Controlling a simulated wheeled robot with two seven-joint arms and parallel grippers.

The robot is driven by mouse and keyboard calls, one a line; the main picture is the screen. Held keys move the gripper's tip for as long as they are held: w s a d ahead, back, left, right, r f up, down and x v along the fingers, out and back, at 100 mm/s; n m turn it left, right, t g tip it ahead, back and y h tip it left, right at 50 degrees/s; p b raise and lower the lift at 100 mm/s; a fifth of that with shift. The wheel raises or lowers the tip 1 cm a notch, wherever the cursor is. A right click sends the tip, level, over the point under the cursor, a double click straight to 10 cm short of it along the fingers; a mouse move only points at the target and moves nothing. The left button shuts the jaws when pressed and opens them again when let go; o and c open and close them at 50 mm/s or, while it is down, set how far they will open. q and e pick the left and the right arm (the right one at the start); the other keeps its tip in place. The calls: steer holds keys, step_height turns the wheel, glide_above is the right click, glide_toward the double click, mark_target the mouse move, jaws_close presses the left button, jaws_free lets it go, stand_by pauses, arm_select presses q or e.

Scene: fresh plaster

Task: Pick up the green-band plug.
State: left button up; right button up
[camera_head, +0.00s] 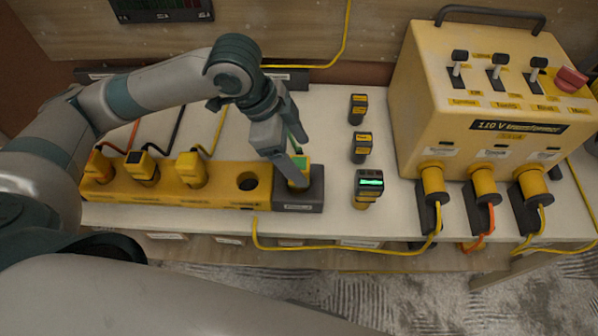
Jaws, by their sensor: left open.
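The green-band plug (301,164) stands in the dark grey block (312,202) at the right end of the yellow socket strip (230,199). Its green part shows beside my left gripper; the rest is largely hidden behind a finger. My left gripper (296,172) points down at the plug, with its fingers open around or right beside it. I cannot tell whether the fingers touch it. My right gripper is not in view.
Plugs with orange, black and yellow bands (191,168) sit in the strip, left of an empty round socket (247,182). Small black-and-yellow devices (361,147) stand to the right, one with a green display (370,183). A yellow transformer (480,110) with cabled plugs fills the right side.

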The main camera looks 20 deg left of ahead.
arm_select(q)
steer(key=shift+s+d+f+p, duration=0.1)
steer(key=shift+d+f+p, duration=0.15)
steer(key=shift+f, duration=0.3)
steer(key=p+x, duration=0.1)
steer(key=x, duration=0.2)
steer(key=shift+s, duration=0.15)
steer(key=shift+d+f, duration=0.1)
steer(key=shift+f, duration=0.4)
steer(key=c, duration=1.2)
